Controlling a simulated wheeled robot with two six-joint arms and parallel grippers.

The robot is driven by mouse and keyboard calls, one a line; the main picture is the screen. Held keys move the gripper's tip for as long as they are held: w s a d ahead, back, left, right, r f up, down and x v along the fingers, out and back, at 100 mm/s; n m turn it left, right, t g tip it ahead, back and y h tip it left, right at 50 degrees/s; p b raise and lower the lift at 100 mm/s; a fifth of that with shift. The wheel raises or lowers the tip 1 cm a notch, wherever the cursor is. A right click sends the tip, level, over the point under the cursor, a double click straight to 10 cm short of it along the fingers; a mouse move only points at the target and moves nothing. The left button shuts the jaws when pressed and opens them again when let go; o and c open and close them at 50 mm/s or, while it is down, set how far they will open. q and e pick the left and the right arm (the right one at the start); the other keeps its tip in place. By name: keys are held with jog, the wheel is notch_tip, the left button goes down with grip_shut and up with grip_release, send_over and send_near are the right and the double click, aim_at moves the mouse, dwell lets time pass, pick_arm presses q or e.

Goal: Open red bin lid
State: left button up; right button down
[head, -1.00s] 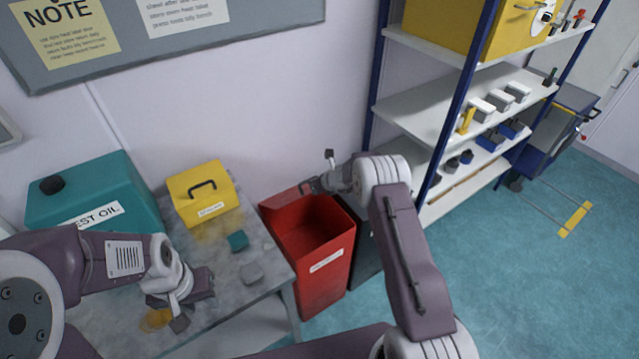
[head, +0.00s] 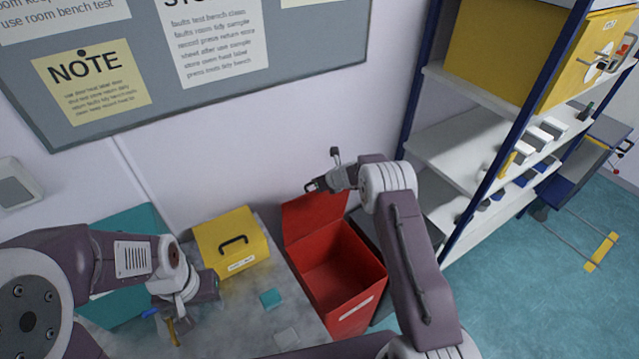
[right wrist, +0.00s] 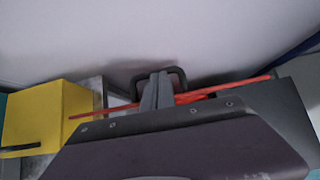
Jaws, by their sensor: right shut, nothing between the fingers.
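The red bin (head: 342,268) stands right of the bench in the head view, its mouth uncovered. Its red lid (head: 311,216) is raised steeply at the back of the bin, near the wall. My right gripper (head: 313,187) is shut and empty at the lid's top edge; I cannot tell whether it touches. In the right wrist view its fingers (right wrist: 156,90) are together, beside the lid's edge (right wrist: 235,88), with a dark handle-shaped loop (right wrist: 177,75) behind them. My left gripper (head: 168,318) hangs over the bench, away from the bin; its fingers are unclear.
A yellow box (head: 231,243) with a black handle and a teal container (head: 128,222) stand on the grey bench (head: 240,318). A shelf rack (head: 450,155) stands right of the bin. The floor at right has open room.

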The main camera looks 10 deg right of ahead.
jog(key=shift+w+a, duration=0.1)
jog(key=shift+w, duration=0.1)
jog(key=shift+r, duration=0.1)
jog(key=shift+s+d+r+b, duration=0.2)
jog(key=shift+s+r+b, duration=0.15)
jog(key=shift+b, duration=0.15)
jog(key=b+v, duration=0.2)
jog(key=v, duration=0.6)
